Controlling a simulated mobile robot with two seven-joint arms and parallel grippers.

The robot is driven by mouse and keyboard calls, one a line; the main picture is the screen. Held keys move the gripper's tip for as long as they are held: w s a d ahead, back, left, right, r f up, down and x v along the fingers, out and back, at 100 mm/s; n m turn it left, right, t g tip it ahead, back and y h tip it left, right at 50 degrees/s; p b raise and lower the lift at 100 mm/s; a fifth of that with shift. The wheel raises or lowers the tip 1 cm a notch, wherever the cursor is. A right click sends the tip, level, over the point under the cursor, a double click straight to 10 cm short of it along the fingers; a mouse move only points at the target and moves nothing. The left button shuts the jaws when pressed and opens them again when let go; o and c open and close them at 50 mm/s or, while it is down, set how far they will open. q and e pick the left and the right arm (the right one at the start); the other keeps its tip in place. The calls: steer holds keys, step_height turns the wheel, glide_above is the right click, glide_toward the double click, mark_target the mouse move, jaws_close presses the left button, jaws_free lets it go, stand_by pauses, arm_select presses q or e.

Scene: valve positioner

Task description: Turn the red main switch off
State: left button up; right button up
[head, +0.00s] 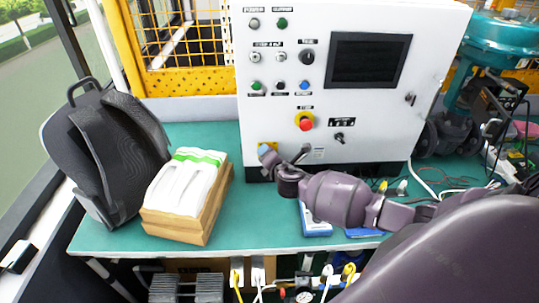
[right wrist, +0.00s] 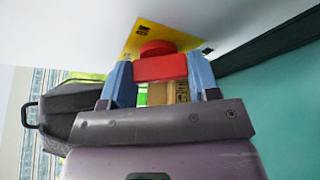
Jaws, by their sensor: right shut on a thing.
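The red main switch (right wrist: 160,66) shows in the right wrist view, with a round red part and a red block-shaped handle. It sits on a yellow plate (right wrist: 197,47) on the white cabinet face. My right gripper (right wrist: 157,68) has its two blue fingers on either side of the red handle and is shut on it. In the head view my right gripper (head: 265,151) reaches the lower left of the white control cabinet (head: 263,100) and covers the red switch. Only some of the yellow plate shows there. My left gripper is not in view.
A red emergency stop button (head: 306,124), other knobs and a dark screen (head: 368,60) are on the cabinet. A cardboard box (head: 190,222) with white items and a grey backpack (head: 112,150) stand left on the green table (head: 262,228). Cables lie to the right.

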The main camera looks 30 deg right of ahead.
steer(key=shift+n+g, duration=0.3)
steer(key=shift+n, duration=0.1)
stand_by(0.4)
steer(key=o, duration=0.9)
steer(key=v, duration=1)
steer(key=shift+s+a, duration=0.2)
steer(key=shift+s, duration=0.15)
